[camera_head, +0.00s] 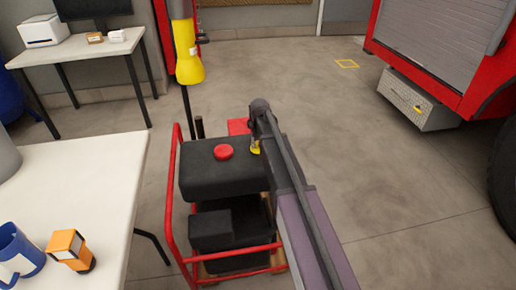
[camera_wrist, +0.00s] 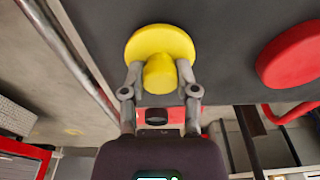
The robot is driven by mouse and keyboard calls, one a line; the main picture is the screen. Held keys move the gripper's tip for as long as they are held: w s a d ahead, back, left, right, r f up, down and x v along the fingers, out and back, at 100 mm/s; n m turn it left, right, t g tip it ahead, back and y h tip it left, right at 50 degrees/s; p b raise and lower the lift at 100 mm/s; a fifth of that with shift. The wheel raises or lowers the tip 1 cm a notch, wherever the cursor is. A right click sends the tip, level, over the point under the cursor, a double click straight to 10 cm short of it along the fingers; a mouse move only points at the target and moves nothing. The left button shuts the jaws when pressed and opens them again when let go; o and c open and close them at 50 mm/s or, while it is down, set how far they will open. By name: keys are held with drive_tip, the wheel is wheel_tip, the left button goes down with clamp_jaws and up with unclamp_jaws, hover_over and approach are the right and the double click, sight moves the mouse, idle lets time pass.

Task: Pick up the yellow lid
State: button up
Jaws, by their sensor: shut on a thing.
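The yellow lid (camera_wrist: 160,45) is a round disc with a cylindrical knob, in the upper middle of the wrist view. My gripper (camera_wrist: 160,78) has its two fingers closed on either side of the knob. In the head view a small part of the yellow lid (camera_head: 255,146) shows beside my gripper (camera_head: 259,138), at the right edge of the pump's black top. The lid looks to be at or very near that black surface; I cannot tell whether it touches. The rest of the lid is hidden by my arm in the head view.
A red cap (camera_head: 223,152) sits on the pump's black tank (camera_head: 205,178), left of the lid. A red tube frame (camera_head: 171,190) surrounds the pump. A white table (camera_head: 85,185) at left holds a blue mug (camera_head: 20,250) and an orange device (camera_head: 70,250).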

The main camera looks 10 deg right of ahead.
drive_tip(key=shift+r, duration=0.2)
wheel_tip(320, 180, up, 4)
drive_tip(key=p, duration=0.4)
drive_tip(key=shift+f, duration=0.2)
drive_tip(key=s+d+r+p, duration=0.1)
drive_tip(key=s+d, duration=0.1)
drive_tip(key=s, duration=1.3)
drive_tip(key=shift+s+d, duration=0.25)
drive_tip(key=shift+s, duration=0.15)
drive_tip(key=shift+a, duration=0.1)
